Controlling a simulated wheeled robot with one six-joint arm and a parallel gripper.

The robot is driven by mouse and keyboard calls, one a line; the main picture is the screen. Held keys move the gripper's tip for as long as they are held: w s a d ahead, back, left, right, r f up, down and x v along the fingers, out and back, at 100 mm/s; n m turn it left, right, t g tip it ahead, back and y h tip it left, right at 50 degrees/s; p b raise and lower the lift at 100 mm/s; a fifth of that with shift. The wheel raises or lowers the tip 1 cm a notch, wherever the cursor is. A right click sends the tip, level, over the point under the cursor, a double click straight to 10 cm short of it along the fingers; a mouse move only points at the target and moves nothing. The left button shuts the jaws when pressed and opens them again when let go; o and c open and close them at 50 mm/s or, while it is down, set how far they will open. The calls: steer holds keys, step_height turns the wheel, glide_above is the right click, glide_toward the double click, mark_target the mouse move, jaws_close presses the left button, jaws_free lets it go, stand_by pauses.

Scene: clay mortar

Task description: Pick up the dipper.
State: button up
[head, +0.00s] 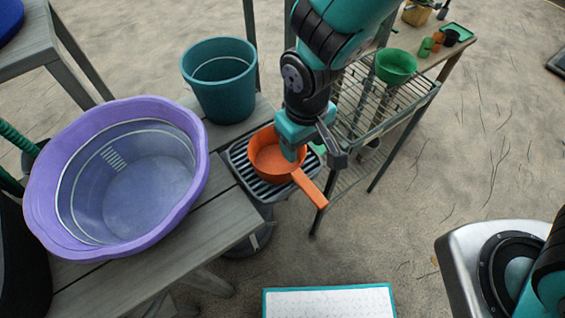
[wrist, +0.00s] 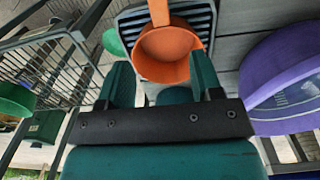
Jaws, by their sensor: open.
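The dipper (head: 268,158) is an orange round cup with a straight handle that points to the lower right in the head view. It rests upright on a dark slatted tray (head: 238,160). My gripper (head: 308,150) is open and hangs over the right side of the cup, close to the handle. In the wrist view the dipper (wrist: 166,68) shows ahead of and between my two spread fingers, its handle running to the top edge. Part of its rim is hidden behind my gripper. I cannot tell whether a finger touches it.
A purple tub (head: 135,190) stands left on the grey wooden bench (head: 190,255), with a teal bucket (head: 222,95) behind the tray. A wire rack (head: 365,100) bearing a green bowl (head: 396,66) stands to the right.

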mark_target(299, 175)
step_height(299, 175, down, 16)
steer(key=b, duration=1.3)
steer(key=shift+r, duration=0.15)
jaws_close()
